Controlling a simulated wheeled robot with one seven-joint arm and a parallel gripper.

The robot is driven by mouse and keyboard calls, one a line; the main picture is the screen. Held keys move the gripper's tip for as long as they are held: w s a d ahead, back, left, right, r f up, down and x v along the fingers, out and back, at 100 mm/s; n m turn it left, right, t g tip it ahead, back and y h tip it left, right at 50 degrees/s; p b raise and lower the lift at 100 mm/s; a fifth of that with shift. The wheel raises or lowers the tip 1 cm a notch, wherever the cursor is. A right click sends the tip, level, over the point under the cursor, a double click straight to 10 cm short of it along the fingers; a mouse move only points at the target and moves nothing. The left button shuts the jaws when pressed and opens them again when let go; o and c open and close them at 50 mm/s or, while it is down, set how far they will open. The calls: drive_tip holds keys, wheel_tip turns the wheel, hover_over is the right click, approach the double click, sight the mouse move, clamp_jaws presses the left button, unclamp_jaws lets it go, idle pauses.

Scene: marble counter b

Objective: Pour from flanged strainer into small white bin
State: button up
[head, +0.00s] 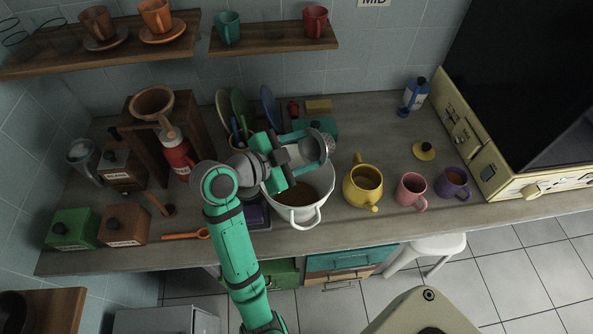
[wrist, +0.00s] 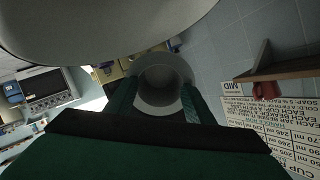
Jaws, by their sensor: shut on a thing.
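My gripper (head: 300,152) reaches over the white bin and is shut on the flanged strainer. The strainer (head: 321,147) is a grey, rounded vessel held sideways above the bin's back rim, partly hidden by the fingers. In the wrist view the strainer (wrist: 162,82) shows as a grey round shape between the two fingers. The small white bin (head: 302,214) is a round white bowl-like vessel with handles on the counter, with something brown inside. A large pale curved surface fills the top left of the wrist view, probably the bin. I cannot see what the strainer holds.
A yellow pot (head: 360,190), pink mug (head: 410,190) and purple mug (head: 453,184) stand right of the bin. A dish rack with plates (head: 239,106) and a teal box (head: 318,125) are behind. A red bottle (head: 178,156) stands left. The counter's back right is mostly clear.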

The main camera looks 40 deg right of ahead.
sight(329, 135)
drive_tip(key=shift+d+y, duration=0.15)
drive_tip(key=shift+y, duration=0.55)
drive_tip(key=shift+w+d+r+y, duration=0.15)
drive_tip(key=shift+r+y, duration=0.2)
drive_tip(key=shift+y, duration=0.35)
drive_tip(key=shift+s+d+r+y, duration=0.15)
drive_tip(key=shift+s+d+y, duration=0.05)
drive_tip(key=shift+y, duration=0.8)
drive_tip(key=shift+d+f+y, duration=0.35)
drive_tip(key=shift+d+y, duration=0.1)
drive_tip(key=shift+y, duration=0.55)
drive_tip(key=shift+d+r+y, duration=0.5)
drive_tip(key=shift+d+y, duration=0.3)
drive_tip(key=shift+d, duration=0.05)
drive_tip(key=shift+d+f+y, duration=0.2)
drive_tip(key=shift+d+y, duration=0.4)
drive_tip(key=shift+d, duration=0.05)
drive_tip(key=shift+d+y, duration=0.2)
drive_tip(key=shift+y, duration=0.2)
drive_tip(key=d+y, duration=0.1)
drive_tip(key=y, duration=0.1)
drive_tip(key=d+f+y, duration=0.1)
drive_tip(key=d, duration=0.1)
drive_tip(key=shift+s+d+f+y, duration=0.1)
drive_tip(key=shift+d+f+y, duration=0.15)
drive_tip(key=shift+y, duration=0.15)
